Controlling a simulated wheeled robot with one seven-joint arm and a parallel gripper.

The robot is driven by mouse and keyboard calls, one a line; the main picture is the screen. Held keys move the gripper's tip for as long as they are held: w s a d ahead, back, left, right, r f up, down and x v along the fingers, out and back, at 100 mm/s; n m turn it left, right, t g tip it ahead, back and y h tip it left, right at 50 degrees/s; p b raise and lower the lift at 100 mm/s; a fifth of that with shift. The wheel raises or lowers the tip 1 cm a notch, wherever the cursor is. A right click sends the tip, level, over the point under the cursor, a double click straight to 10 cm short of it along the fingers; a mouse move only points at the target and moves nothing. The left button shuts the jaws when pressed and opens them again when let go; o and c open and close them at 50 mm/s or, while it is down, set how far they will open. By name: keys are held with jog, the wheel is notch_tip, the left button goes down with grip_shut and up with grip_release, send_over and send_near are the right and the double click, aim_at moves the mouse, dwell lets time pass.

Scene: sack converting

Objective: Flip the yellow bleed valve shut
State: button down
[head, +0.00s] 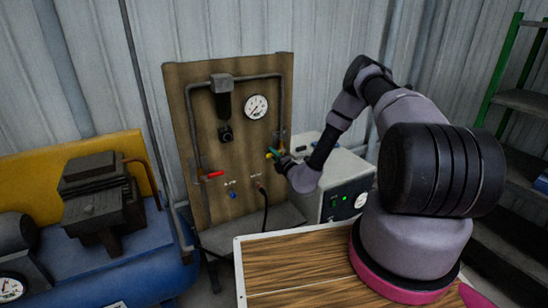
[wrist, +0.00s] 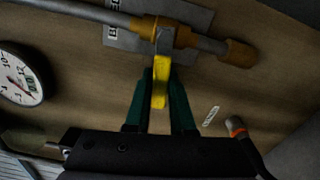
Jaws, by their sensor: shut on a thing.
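The yellow bleed valve lever (wrist: 160,90) sits between the green fingers of my gripper (wrist: 160,105), which are shut on it. In the wrist view the lever points down from the valve body (wrist: 164,38), roughly crosswise to the grey pipe. The fingers hide part of its sides. In the head view my gripper (head: 275,154) is at the right side of the brown panel, and only a small bit of the yellow lever (head: 268,155) shows there.
The brown panel (head: 240,145) carries a round gauge (head: 256,106), a black filter (head: 224,125) and a red-handled valve (head: 212,175). A pale box (head: 340,175) stands close beside my forearm. A wooden-topped table (head: 300,265) is in front. A blue compressor (head: 140,250) is at left.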

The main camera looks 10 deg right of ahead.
jog(key=shift+s+r+m, duration=0.1)
jog(key=shift+r+m, duration=0.25)
jog(key=shift+m, duration=0.65)
jog(key=c, duration=0.8)
grip_release()
jog(key=shift+r, duration=0.1)
jog(key=shift+o, duration=0.2)
jog(key=v, duration=1)
jog(key=shift+s, duration=0.4)
jog(key=shift+d+r, duration=0.1)
jog(key=shift+r, duration=0.05)
